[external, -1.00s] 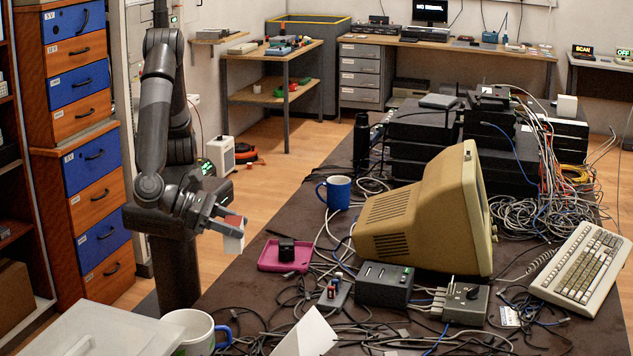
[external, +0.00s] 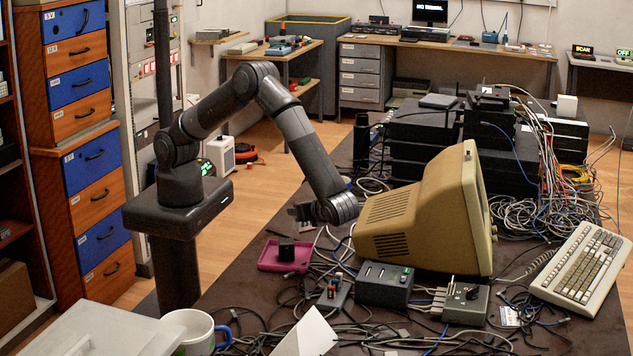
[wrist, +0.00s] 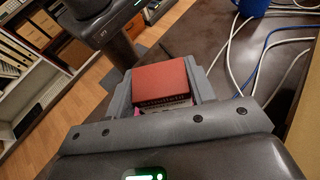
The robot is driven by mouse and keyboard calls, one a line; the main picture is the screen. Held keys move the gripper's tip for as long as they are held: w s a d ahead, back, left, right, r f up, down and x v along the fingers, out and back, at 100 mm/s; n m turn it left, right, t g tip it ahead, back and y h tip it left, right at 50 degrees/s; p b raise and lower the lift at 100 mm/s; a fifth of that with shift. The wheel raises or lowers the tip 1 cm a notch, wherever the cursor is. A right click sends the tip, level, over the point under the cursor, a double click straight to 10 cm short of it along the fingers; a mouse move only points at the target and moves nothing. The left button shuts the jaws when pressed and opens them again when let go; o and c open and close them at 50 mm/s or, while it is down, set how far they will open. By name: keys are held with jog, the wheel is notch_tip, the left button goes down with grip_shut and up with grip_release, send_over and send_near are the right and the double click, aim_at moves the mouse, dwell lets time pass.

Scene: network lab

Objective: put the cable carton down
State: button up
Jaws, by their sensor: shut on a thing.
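The cable carton (wrist: 168,82) is a small box with a red face, seen between my fingers in the wrist view. My gripper (external: 303,212) is shut on it, with one grey finger on each side. In the external view the gripper hangs over the near table, left of the old beige monitor and above the back of the pink tray. What is directly under the carton is mostly hidden, apart from a sliver of pink.
The pink tray (external: 268,260) holds a small black object (external: 286,250). The beige monitor (external: 425,215) stands close to my wrist. Loose cables cover much of the table. A white mug (external: 192,330) stands front left.

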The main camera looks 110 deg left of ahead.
jog(key=w+a+r+n+t+h, duration=0.2)
jog(key=a+n+t+h, duration=0.4)
jog(key=a+n, duration=0.45)
jog(key=w+a+r+n+t+h, duration=0.1)
jog(key=a+r+n+t+h, duration=0.1)
jog(key=a+n+t+h, duration=0.55)
jog(key=w+a+r+n+t+h, duration=0.25)
jog(key=a+n+h, duration=0.55)
jog(key=a+n, duration=0.55)
jog(key=s+a+r+n+t+y, duration=0.2)
jog(key=s+a+n+y, duration=0.15)
jog(key=a, duration=0.45)
jog(key=s+a+r+n+t+y, duration=0.25)
jog(key=a+n+y, duration=0.25)
jog(key=a, duration=0.3)
jog(key=s+a+r+n+t+y, duration=0.1)
jog(key=s+a+n+t+y, duration=0.3)
jog(key=a, duration=0.4)
jog(key=shift+n+g, duration=0.4)
jog(key=shift+g, duration=0.15)
jog(key=shift+w+d+f, duration=0.1)
jog(key=shift+w+f, duration=0.15)
jog(key=shift+f, duration=3.35)
jog(key=shift+w+f, duration=0.2)
jog(key=shift+f, duration=3.35)
jog(key=shift+w+d+f, duration=0.1)
jog(key=shift+w+f, duration=0.15)
jog(key=shift+f, duration=3.35)
jog(key=shift+f, duration=0.1)
